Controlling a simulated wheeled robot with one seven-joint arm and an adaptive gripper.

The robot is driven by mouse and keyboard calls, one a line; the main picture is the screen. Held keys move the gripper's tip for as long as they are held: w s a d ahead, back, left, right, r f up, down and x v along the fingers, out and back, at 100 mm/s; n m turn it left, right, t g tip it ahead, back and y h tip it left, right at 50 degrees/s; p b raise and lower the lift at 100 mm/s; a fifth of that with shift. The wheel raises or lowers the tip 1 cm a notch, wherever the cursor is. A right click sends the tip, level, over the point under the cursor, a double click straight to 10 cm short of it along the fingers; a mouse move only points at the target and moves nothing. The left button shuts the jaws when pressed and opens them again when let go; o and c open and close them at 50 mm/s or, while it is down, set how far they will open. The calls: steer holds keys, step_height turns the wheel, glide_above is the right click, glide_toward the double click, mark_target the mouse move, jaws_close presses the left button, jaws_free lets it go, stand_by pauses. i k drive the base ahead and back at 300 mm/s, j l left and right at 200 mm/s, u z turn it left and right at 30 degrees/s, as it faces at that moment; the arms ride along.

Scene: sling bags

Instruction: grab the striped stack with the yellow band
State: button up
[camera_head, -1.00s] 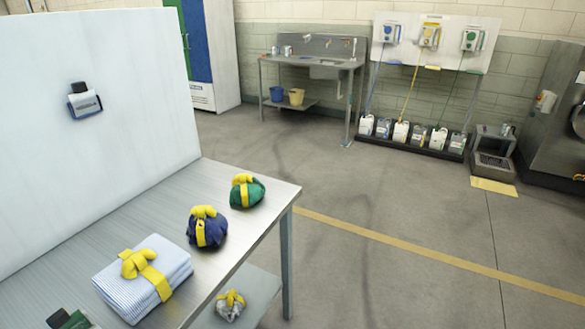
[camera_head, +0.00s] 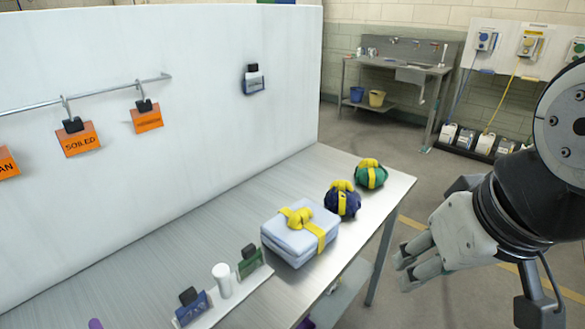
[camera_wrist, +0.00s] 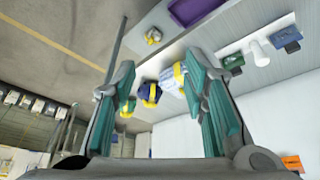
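The striped stack (camera_head: 290,246) is a folded light blue-and-white pile, tied with a knotted yellow band (camera_head: 300,218). It lies flat near the front edge of the metal table (camera_head: 235,215). In the wrist view the stack (camera_wrist: 170,82) shows between my fingers, at a distance and partly hidden by the right finger. My gripper (camera_head: 402,272) is at the right in the head view, off the table's front edge and apart from the stack. In the wrist view my gripper (camera_wrist: 160,68) has its fingers spread wide with nothing between them.
A navy bundle (camera_head: 343,203) and a green bundle (camera_head: 370,175), both yellow-banded, sit right of the stack. A holder with a green tag (camera_head: 249,264), white cylinder (camera_head: 222,282) and blue tag (camera_head: 192,309) stands left. A white panel (camera_head: 200,130) backs the table.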

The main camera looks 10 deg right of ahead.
mark_target(300, 232)
steer(key=i+u, duration=0.15)
steer(key=u, duration=0.2)
steer(key=i+u, duration=0.2)
steer(key=i, duration=0.15)
steer(key=i+l+u, duration=0.25)
steer(key=i+j, duration=0.05)
steer(key=i, duration=0.05)
